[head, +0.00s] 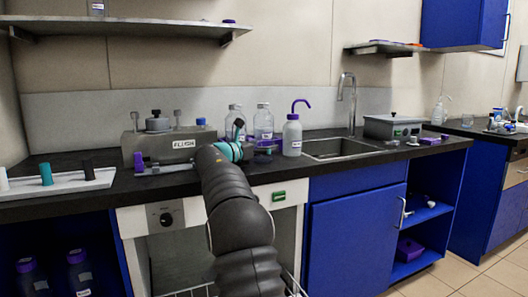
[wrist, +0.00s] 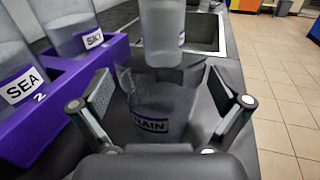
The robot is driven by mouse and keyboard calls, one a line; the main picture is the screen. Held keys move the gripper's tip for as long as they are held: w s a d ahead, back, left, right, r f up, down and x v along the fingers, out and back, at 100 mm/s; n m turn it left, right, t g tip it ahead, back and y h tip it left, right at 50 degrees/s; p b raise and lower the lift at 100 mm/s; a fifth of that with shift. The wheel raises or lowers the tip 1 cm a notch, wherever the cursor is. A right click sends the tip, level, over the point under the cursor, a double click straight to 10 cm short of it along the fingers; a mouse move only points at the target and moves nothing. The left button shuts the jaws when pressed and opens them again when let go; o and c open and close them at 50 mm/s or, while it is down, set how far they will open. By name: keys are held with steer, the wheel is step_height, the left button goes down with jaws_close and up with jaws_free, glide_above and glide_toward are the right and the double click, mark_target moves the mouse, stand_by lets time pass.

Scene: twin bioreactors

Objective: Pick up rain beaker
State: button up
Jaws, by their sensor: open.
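The rain beaker (wrist: 160,100) is a clear vessel with a label reading "RAIN", partly cut off at its first letter, in the middle of the wrist view. It stands upright on the dark counter. My gripper (wrist: 158,96) is open, with one finger on each side of the beaker and a visible gap at both sides. In the head view my gripper (head: 262,150) is over the counter in front of the bottles, and I cannot make out the beaker there.
A purple rack (wrist: 80,90) holding bottles labelled SEA and SKY stands close on the left. A pale bottle (wrist: 163,35) stands just beyond the beaker. A sink (head: 340,148) lies farther along the counter. Bare counter shows right of the gripper.

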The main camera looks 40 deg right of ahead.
steer(key=c, duration=1.4)
